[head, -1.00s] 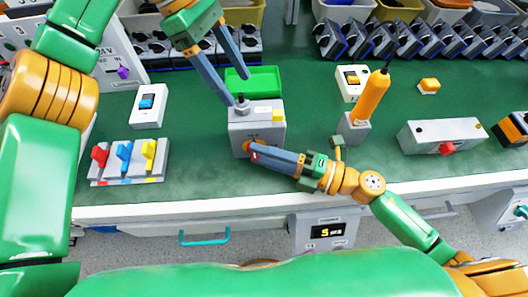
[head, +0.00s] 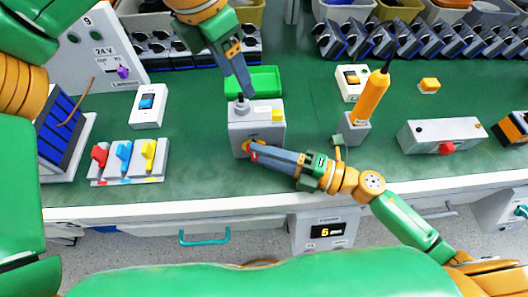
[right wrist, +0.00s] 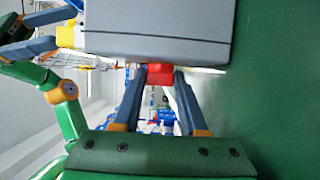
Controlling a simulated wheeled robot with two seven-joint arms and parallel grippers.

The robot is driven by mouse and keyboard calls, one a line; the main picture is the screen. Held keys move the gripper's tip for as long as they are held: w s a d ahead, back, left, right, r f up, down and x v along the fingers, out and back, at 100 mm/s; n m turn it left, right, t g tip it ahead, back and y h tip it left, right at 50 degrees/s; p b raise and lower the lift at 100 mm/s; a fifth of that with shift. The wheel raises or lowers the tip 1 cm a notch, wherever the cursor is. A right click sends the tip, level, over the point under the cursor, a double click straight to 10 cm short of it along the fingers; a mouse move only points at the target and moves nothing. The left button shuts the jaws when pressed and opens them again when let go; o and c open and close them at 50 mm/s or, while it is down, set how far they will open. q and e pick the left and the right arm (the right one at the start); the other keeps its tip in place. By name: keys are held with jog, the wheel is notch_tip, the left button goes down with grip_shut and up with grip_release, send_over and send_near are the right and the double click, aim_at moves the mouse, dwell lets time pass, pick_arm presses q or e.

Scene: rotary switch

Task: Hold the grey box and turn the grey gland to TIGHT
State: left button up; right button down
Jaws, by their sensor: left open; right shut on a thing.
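The grey box (head: 257,139) stands upright on the green bench. The grey gland (head: 241,105), with a dark stub on top, is on its top left. My left gripper (head: 250,94) is open just above the box top, close to the gland's right side. Its fingers overlap in the head view. It also shows, with fingers apart, in the right wrist view (right wrist: 67,28). Any TIGHT mark is too small to read.
A green tray (head: 252,79) lies behind the box. A coloured switch block (head: 127,163) is left; an orange-handled tool in a stand (head: 357,127) and a grey box with red button (head: 445,134) are right.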

aim_at(239, 102)
pick_arm(q)
jog(key=x, duration=0.4)
jog(key=a+x, duration=0.1)
jog(key=shift+s+f, duration=0.35)
jog(key=shift+f, duration=0.2)
grip_shut()
